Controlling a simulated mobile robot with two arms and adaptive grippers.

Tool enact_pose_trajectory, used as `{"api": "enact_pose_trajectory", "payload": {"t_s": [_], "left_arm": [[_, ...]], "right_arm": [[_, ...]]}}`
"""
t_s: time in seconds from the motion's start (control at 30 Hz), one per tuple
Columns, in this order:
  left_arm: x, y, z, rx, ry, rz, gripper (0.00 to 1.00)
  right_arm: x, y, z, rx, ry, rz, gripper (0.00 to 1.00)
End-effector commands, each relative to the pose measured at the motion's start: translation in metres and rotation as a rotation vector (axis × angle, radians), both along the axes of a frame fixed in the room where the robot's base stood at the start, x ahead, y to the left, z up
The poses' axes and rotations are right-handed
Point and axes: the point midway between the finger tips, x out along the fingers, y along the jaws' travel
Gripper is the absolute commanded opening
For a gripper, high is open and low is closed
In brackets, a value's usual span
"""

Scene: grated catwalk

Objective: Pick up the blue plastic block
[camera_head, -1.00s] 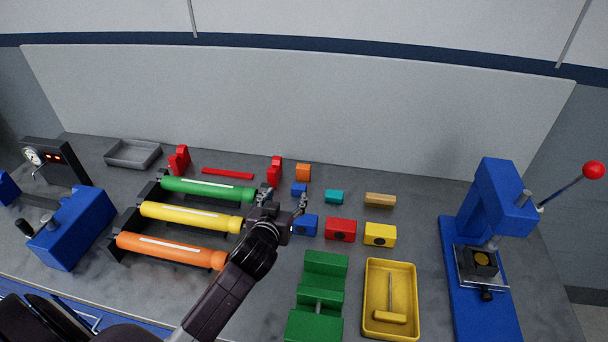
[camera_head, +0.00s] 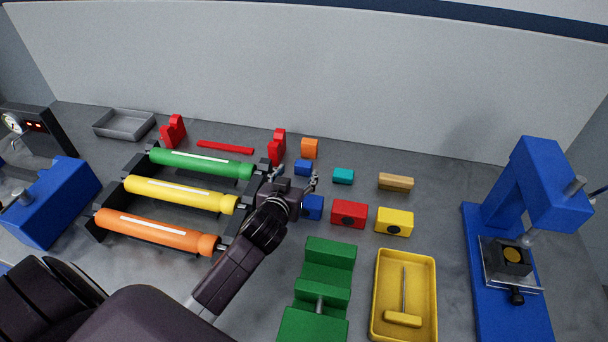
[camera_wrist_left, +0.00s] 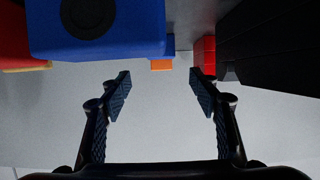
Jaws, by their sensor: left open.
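A small blue block (camera_head: 304,168) lies on the grey bench, in front of an orange block (camera_head: 310,148). A larger blue block (camera_head: 313,207) with a dark round mark stands nearer, partly hidden by my left gripper (camera_head: 296,178). That gripper is open and empty, its fingers pointing toward the back of the bench, just short of the small blue block. In the left wrist view the open fingers (camera_wrist_left: 159,80) are apart with nothing between them. The larger blue block (camera_wrist_left: 120,28) fills the upper left there and hides most of the small one (camera_wrist_left: 170,46). My right gripper is not in view.
A rack with green, yellow and orange cylinders (camera_head: 180,194) is left of the gripper. A red bracket (camera_head: 277,146) stands close by. Teal (camera_head: 343,176), red (camera_head: 349,214) and yellow (camera_head: 394,222) blocks lie to the right. A green stepped block (camera_head: 328,265) and yellow tray (camera_head: 376,300) are in front.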

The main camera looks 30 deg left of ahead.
Motion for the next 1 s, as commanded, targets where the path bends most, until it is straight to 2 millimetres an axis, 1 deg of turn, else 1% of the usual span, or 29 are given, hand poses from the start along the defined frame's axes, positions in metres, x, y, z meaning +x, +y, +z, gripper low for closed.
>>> {"api": "enact_pose_trajectory", "payload": {"t_s": [0.03, 0.1, 0.17, 0.4, 0.57, 0.8, 1.0], "left_arm": [[0.0, 0.0, -0.011, 0.0, 0.0, 0.0, 0.56], [0.0, 0.0, -0.016, 0.0, -0.001, 0.0, 0.56], [0.002, 0.0, -0.017, 0.0, -0.001, 0.0, 0.56], [0.021, 0.006, -0.021, 0.0, -0.001, 0.0, 0.56], [0.028, 0.008, -0.024, 0.002, 0.0, -0.001, 0.56], [0.053, 0.016, -0.03, 0.001, 0.0, 0.001, 0.56], [0.069, 0.02, -0.038, 0.0, -0.001, 0.0, 0.56]], "right_arm": [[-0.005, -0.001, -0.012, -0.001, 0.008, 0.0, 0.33], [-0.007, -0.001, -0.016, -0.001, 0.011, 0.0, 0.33], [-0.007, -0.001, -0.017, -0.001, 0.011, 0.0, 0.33], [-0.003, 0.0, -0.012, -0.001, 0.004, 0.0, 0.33], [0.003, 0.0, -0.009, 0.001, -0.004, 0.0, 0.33], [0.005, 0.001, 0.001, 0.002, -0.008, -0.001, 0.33], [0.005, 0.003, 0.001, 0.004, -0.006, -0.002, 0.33]]}}
